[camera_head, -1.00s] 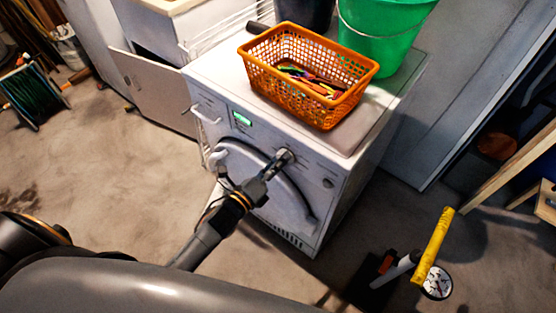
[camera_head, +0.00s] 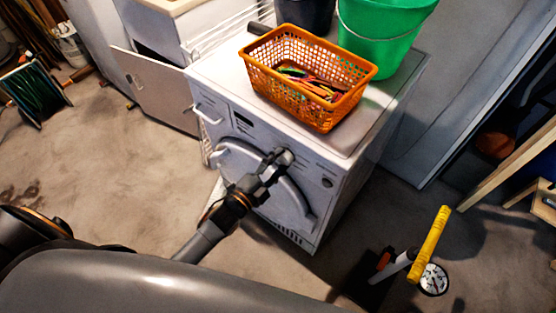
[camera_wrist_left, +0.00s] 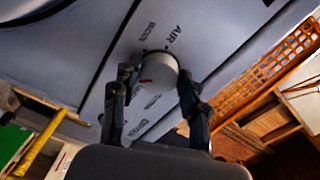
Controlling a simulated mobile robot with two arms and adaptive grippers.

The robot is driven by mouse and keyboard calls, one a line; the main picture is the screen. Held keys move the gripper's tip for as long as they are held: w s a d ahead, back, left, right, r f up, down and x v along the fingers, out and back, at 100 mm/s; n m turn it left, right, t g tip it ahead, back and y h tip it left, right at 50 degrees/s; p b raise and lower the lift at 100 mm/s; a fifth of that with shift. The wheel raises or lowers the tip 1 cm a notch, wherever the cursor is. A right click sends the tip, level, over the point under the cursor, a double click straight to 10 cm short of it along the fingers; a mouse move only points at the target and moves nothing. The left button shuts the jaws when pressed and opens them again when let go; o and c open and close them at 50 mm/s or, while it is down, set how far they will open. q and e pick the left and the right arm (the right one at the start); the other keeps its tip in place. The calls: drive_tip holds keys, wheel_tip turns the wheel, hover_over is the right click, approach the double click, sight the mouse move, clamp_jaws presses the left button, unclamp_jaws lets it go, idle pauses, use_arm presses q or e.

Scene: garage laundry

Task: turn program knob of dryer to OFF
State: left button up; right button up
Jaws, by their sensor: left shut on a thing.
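The white dryer (camera_head: 333,207) stands in the middle of the head view, with its round door facing me. Its program knob (camera_head: 284,157) is on the front panel, right of the small display (camera_head: 243,119), which is dark. My left gripper (camera_head: 274,162) is shut on the knob and partly covers it. In the left wrist view the knob (camera_wrist_left: 158,70) is a pale round dial between the two dark fingers, with a red mark on its side. Printed program words surround it, one reading AIR. I cannot read which setting it points to. My right gripper is not in view.
An orange basket (camera_head: 262,82) with small colorful items and a green bucket (camera_head: 380,45) stand on the dryer top. A yellow-handled tool (camera_head: 430,245) stands on the floor at right. An open cabinet door (camera_head: 155,88) is left of the dryer.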

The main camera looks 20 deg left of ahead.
use_arm(q)
drive_tip(key=n, duration=0.3)
drive_tip(key=shift+n+p, duration=0.35)
drive_tip(key=shift+n, duration=0.05)
drive_tip(key=n, duration=0.3)
drive_tip(key=shift+f+n+p, duration=0.1)
drive_tip(key=shift+n+p, duration=0.2)
drive_tip(key=n, duration=0.3)
drive_tip(key=shift+d+n, duration=0.1)
drive_tip(key=shift+n, duration=0.2)
drive_tip(key=n, duration=0.3)
drive_tip(key=shift+d+f+n+p, duration=0.1)
drive_tip(key=shift+n+p, duration=0.2)
drive_tip(key=n, duration=0.6)
drive_tip(key=shift+s+d, duration=0.1)
drive_tip(key=n+b, duration=0.1)
drive_tip(key=n, duration=0.3)
drive_tip(key=shift+d, duration=0.1)
drive_tip(key=shift+n+b, duration=0.45)
drive_tip(key=shift+n, duration=1.25)
drive_tip(key=shift+s, duration=0.1)
